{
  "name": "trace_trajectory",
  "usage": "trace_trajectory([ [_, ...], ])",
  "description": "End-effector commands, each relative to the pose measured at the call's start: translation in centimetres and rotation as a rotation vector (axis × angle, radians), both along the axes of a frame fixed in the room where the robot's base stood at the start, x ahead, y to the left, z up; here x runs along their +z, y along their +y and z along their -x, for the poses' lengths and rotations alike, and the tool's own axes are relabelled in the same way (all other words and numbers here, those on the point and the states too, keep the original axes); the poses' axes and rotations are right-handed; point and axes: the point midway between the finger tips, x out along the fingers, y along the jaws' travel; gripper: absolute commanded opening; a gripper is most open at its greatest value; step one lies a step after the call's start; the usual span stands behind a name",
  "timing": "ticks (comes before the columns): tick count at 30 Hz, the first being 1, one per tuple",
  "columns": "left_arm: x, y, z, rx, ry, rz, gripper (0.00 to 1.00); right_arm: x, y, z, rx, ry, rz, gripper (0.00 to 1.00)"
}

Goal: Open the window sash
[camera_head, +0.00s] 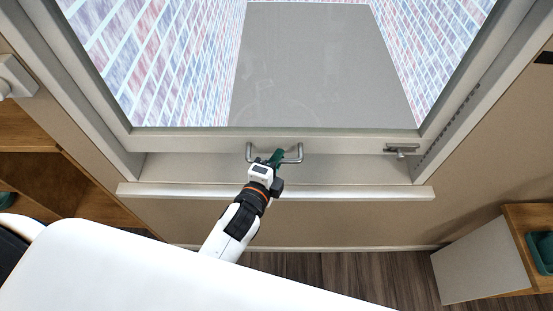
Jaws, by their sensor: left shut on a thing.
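The window sash (345,135) fills the upper middle of the head view, a pale frame around a glass pane. A metal bar handle (296,157) is fixed on its bottom rail. My left gripper (276,157) is at this handle, its dark green fingers shut on the bar. The fingers cover the middle of the handle. A small metal latch (401,149) sits on the bottom rail to the right. The sash's lower edge lies close above the sill (345,191), and I cannot tell whether there is a gap. My right gripper is not in view.
A wooden cabinet (30,165) stands at the left. A wooden shelf unit (478,262) with a teal bin (543,250) is at the lower right. The sill juts out below the window. Wood floor (345,272) shows between the wall and my body.

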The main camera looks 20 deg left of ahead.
Motion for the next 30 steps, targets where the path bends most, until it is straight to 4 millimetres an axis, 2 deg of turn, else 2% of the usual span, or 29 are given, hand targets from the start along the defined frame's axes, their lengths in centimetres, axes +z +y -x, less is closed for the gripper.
trace_trajectory([
  [1, 3.7, 0.0, -0.1, -0.002, -0.011, 0.001, 0.00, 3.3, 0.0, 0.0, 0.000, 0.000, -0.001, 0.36],
  [6, 8.6, 0.0, -0.2, -0.001, -0.010, 0.001, 0.00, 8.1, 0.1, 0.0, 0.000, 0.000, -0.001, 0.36],
  [12, 13.2, 0.0, -0.2, -0.001, -0.010, 0.001, 0.00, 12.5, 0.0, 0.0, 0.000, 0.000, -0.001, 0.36],
  [16, 15.2, 0.0, -0.1, -0.002, -0.010, 0.002, 0.00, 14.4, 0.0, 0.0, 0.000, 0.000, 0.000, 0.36],
  [21, 16.7, 0.0, -0.1, -0.001, -0.008, 0.002, 0.00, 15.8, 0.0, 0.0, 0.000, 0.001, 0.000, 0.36],
  [30, 17.1, 0.0, -0.1, 0.000, -0.007, 0.001, 0.00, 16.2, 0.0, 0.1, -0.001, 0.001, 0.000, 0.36],
])
